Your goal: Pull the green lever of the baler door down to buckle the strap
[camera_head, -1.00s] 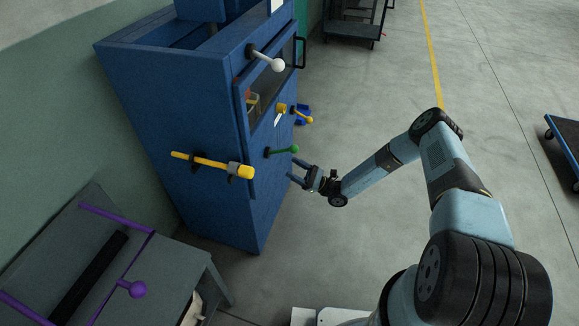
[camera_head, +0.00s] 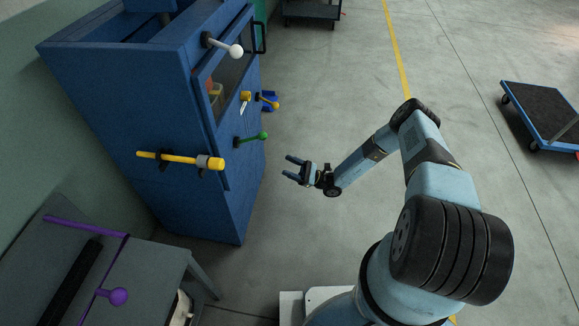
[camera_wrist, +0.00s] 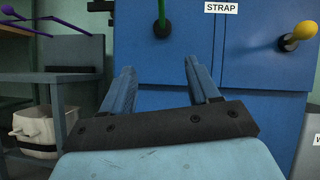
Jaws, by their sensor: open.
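The blue baler (camera_head: 140,110) stands at the left in the head view. Its green lever (camera_head: 251,138) sticks out from the front, with a ball at its tip. In the wrist view the green lever (camera_wrist: 161,14) shows at the top, running up out of the frame from a dark round pivot, above a blue panel. A white label reading STRAP (camera_wrist: 221,7) is to its right. My gripper (camera_head: 290,167) is open and empty, to the right of and below the green lever, apart from it. In the wrist view my gripper's fingers (camera_wrist: 160,88) point at the blue panel.
A flat cart (camera_head: 540,108) stands right; floor between is clear.

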